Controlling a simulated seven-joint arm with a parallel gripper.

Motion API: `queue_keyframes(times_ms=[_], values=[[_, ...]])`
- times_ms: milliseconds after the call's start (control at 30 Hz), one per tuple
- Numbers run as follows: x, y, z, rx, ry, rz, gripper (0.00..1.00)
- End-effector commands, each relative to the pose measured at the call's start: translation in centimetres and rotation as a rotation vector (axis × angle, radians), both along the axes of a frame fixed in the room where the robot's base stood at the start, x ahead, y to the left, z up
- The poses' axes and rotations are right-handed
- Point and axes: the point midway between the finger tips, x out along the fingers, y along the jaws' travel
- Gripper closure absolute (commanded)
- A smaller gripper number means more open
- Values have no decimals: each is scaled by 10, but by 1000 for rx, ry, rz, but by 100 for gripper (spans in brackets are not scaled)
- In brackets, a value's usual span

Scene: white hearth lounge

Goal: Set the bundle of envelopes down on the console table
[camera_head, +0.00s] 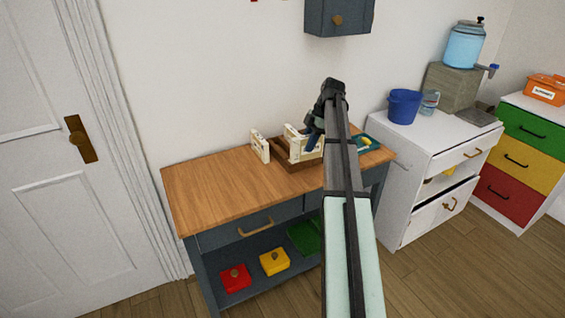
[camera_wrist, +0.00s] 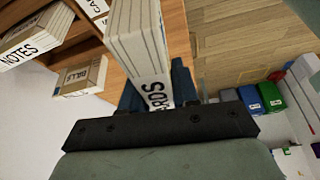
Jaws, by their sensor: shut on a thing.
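My gripper (camera_wrist: 157,85) is shut on a pale bundle of envelopes (camera_wrist: 137,35). The bundle has thin dark lines along its edges and a label ending in "ARDS", partly hidden by my gripper. In the head view my gripper (camera_head: 314,138) is over the back right part of the wooden-topped console table (camera_head: 215,187), at the brown wooden tray (camera_head: 283,161). Pale bundles overlap there, so I cannot tell whether the held one touches the tray or table.
Bundles marked "NOTES" (camera_wrist: 28,38) and "BILLS" (camera_wrist: 80,77) are nearby in the wrist view. A green tray (camera_head: 367,143) lies to the right of my gripper. The left part of the tabletop is clear. A dark wall cabinet (camera_head: 338,17) hangs above.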

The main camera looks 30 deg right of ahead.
Motion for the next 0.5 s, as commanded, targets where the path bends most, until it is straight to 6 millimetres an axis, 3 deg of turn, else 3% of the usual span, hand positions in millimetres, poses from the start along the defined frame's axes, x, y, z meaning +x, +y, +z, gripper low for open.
queue_keyframes(times_ms=[267, 500], values=[[-1, 2, 0, 0, 0, 135, 100], [-2, 3, -29, 0, 1, 140, 100]])
